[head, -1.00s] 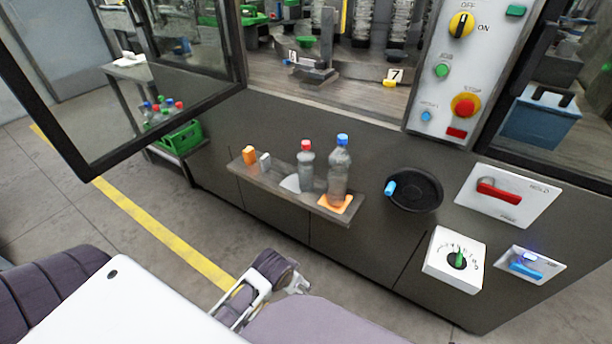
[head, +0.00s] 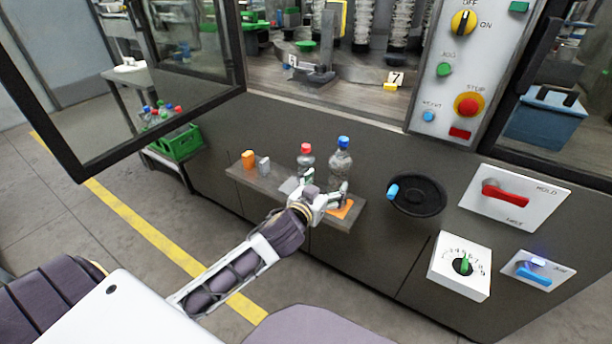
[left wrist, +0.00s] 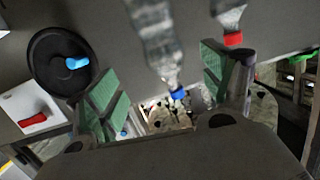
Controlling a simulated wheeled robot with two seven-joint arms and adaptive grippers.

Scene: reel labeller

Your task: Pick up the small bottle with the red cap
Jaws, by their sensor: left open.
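The small clear bottle with the red cap (head: 306,161) stands upright on a narrow shelf (head: 262,183) on the machine front. In the left wrist view the bottle (left wrist: 230,18) is at the upper right, beyond one finger and outside the gap. A taller clear bottle with a blue cap (head: 341,168) stands to its right; in the left wrist view this bottle (left wrist: 160,42) lines up with the gap between the fingers. My left gripper (head: 326,184) is open and empty, in front of the two bottles, hiding their lower parts. My right gripper is not in view.
An orange block (head: 248,159) and a grey block (head: 263,165) stand on the shelf's left end. An orange pad (head: 342,209) lies at its right end. An open door frame (head: 165,132) is at upper left.

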